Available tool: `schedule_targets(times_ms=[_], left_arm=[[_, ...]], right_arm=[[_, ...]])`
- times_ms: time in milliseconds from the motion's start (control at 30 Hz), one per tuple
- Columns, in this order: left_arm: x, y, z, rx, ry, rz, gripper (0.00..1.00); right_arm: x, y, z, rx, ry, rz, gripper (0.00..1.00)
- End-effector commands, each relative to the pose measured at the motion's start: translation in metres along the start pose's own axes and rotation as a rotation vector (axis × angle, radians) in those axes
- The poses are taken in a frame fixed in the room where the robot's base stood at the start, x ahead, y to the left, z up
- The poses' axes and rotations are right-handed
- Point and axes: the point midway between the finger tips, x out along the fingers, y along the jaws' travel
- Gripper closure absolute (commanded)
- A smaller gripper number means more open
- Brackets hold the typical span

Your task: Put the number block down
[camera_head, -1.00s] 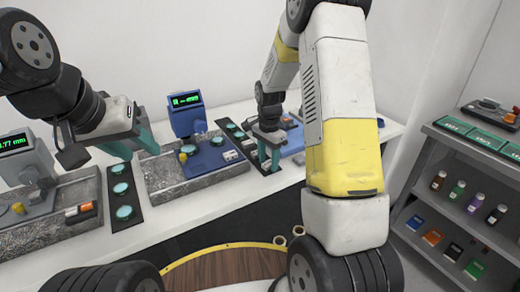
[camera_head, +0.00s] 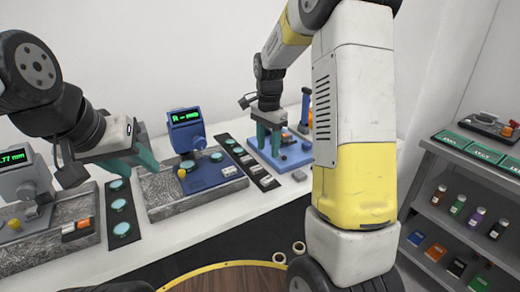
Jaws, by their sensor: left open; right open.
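Several small grey-white blocks lie on the black strip (camera_head: 224,140) right of the blue gauge; the nearest (camera_head: 268,183) is toward its front end. I cannot read any number, so I cannot tell which is the number block. Another pale block (camera_head: 229,171) sits on the blue gauge's base, and one (camera_head: 298,175) lies on the bench further right. My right gripper (camera_head: 270,139) is open, fingers down, above and behind the strip's blocks, in front of a blue fixture; I see nothing between its fingers. My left gripper (camera_head: 110,168) is open and empty over the left strip.
The blue gauge (camera_head: 187,132) stands on a granite slab (camera_head: 162,208). A grey gauge (camera_head: 24,185) with orange and white blocks is at far left. A shelf (camera_head: 456,202) with bottles and boxes stands right. The bench front is clear.

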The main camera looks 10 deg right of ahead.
Motion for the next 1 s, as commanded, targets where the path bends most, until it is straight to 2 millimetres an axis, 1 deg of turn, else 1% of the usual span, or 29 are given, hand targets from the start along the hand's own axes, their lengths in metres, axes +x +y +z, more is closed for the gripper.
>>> schedule_targets(times_ms=[67,167,267,300,400,467,500,600,733,800,900,1000], left_arm=[[0.000,0.000,0.000,0.000,0.000,0.000,0.58],[0.000,0.000,0.000,0.000,0.000,0.000,0.58],[0.000,0.000,0.000,0.000,0.000,0.000,0.58],[0.000,0.000,0.000,0.000,0.000,0.000,0.58],[0.000,0.000,0.000,0.000,0.000,0.000,0.58],[0.000,0.000,0.000,0.000,0.000,0.000,0.58],[0.000,0.000,0.000,0.000,0.000,0.000,0.58],[0.000,0.000,0.000,0.000,0.000,0.000,0.58],[0.000,0.000,0.000,0.000,0.000,0.000,0.58],[0.000,0.000,0.000,0.000,0.000,0.000,0.58],[0.000,0.000,0.000,0.000,0.000,0.000,0.58],[0.000,0.000,0.000,0.000,0.000,0.000,0.58]], right_arm=[[-0.011,0.004,0.003,-0.020,0.001,-0.016,0.54],[-0.034,0.017,0.011,-0.094,0.007,-0.064,0.54],[-0.065,0.040,0.028,-0.219,0.024,-0.138,0.54],[-0.077,0.051,0.035,-0.279,0.037,-0.170,0.54],[-0.103,0.080,0.056,-0.428,0.078,-0.244,0.54],[-0.115,0.097,0.070,-0.518,0.111,-0.285,0.54],[-0.122,0.109,0.078,-0.578,0.136,-0.311,0.54],[-0.133,0.138,0.100,-0.723,0.206,-0.368,0.54],[-0.138,0.168,0.124,-0.883,0.299,-0.416,0.54],[-0.138,0.179,0.133,-0.948,0.342,-0.432,0.54],[-0.136,0.190,0.141,-1.011,0.384,-0.442,0.54],[-0.135,0.195,0.145,-1.041,0.404,-0.446,0.54]])
